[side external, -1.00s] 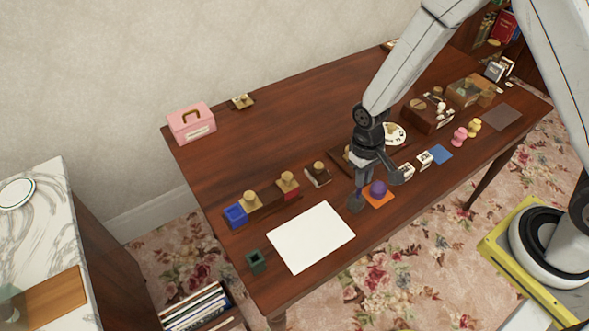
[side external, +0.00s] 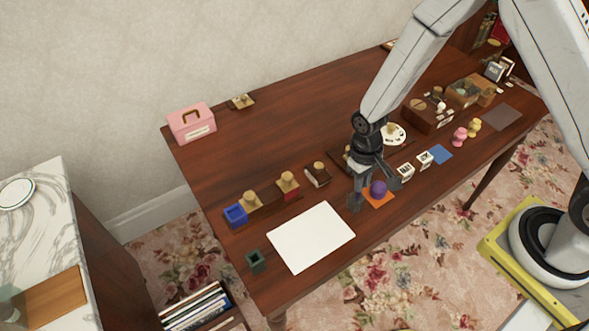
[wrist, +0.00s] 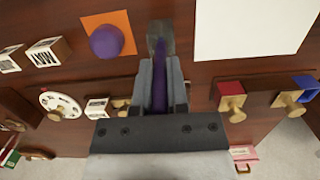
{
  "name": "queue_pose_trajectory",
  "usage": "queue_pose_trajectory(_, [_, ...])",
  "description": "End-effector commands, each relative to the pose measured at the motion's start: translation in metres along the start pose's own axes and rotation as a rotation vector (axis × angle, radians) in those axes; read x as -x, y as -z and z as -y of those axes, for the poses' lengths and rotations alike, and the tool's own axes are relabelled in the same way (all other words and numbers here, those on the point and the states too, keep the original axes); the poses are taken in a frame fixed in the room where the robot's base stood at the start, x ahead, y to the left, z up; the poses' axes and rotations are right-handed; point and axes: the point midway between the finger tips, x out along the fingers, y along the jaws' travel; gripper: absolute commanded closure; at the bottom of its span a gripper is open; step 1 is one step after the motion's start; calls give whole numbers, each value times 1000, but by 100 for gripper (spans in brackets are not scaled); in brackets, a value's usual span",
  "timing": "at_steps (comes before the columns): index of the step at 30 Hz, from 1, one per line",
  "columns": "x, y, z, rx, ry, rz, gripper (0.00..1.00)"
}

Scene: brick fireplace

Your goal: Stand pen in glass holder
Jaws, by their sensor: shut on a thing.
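A purple pen (wrist: 160,60) stands between the fingers of my gripper (wrist: 160,92) in the wrist view, and the gripper is shut on it. A small grey, see-through-looking holder (side external: 354,203) stands on the table below the fingers. It also shows in the wrist view (wrist: 159,30) at the pen's far end. The pen's lower end overlaps the holder in the picture; I cannot tell how deep inside it is. In the side view, my gripper (side external: 362,185) hides most of the pen.
A purple ball (side external: 378,188) on an orange square (side external: 388,197) lies close to the right. White paper (side external: 311,237) lies to the left, with a green cup (side external: 256,261) beyond it. Stamps (side external: 288,182) and labelled blocks (side external: 406,171) line the table. The table's back middle is clear.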

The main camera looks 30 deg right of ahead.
Motion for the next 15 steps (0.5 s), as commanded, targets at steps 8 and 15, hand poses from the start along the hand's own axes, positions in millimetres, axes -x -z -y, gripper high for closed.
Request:
queue_pose_trajectory(8, [-5, 1, 0, 0, 0, -1, 100])
queue_pose_trajectory(15, [-9, 1, 0, 0, 0, 0, 100])
